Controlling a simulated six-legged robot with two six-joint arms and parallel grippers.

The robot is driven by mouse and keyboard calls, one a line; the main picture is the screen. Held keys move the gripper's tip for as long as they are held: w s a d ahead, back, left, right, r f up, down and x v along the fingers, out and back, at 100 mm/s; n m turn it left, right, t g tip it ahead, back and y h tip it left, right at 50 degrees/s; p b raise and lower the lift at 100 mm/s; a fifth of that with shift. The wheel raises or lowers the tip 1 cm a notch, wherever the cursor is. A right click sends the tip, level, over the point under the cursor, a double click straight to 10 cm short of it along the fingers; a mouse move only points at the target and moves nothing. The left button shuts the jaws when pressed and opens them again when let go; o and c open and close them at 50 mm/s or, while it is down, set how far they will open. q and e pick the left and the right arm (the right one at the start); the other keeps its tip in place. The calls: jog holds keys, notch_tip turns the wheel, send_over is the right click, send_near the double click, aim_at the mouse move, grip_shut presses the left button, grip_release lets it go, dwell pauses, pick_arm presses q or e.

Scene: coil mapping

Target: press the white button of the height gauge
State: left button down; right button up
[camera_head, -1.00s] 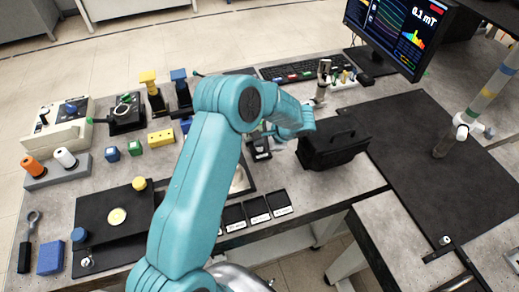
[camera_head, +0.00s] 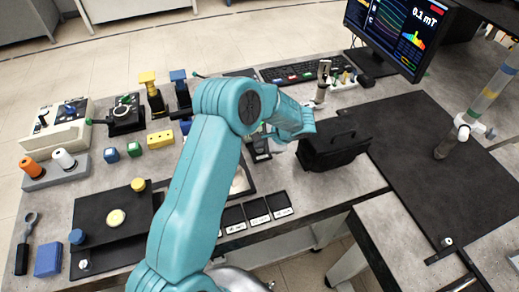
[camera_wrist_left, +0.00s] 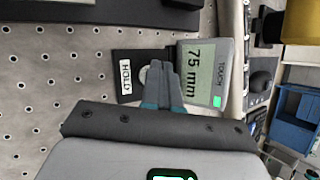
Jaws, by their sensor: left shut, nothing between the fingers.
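The height gauge shows in the left wrist view as a black base with a grey display (camera_wrist_left: 203,75) reading 75 mm and TOUCH, with a lit green square. A white HOLD label (camera_wrist_left: 125,77) sits on the black part. A whitish patch (camera_wrist_left: 145,73), possibly the white button, is partly hidden by my fingers. My left gripper (camera_wrist_left: 162,66) is shut and empty, its tips over the black part between label and display; I cannot tell if they touch. In the head view the gauge (camera_head: 259,153) is mostly hidden behind my left arm. My right gripper is out of view.
Small black trays (camera_head: 257,209) line the table's front edge. A keyboard (camera_head: 300,70) and monitor (camera_head: 400,35) are behind. A dark mat (camera_head: 420,150) at the right is mostly clear.

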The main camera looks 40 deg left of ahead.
aim_at(261, 151)
pick_arm(q)
jog(key=shift+f, duration=0.15)
dwell(0.4)
jog(key=shift+r, duration=0.85)
jog(key=shift+r+p, duration=1.45)
jog(key=shift+r, duration=1.05)
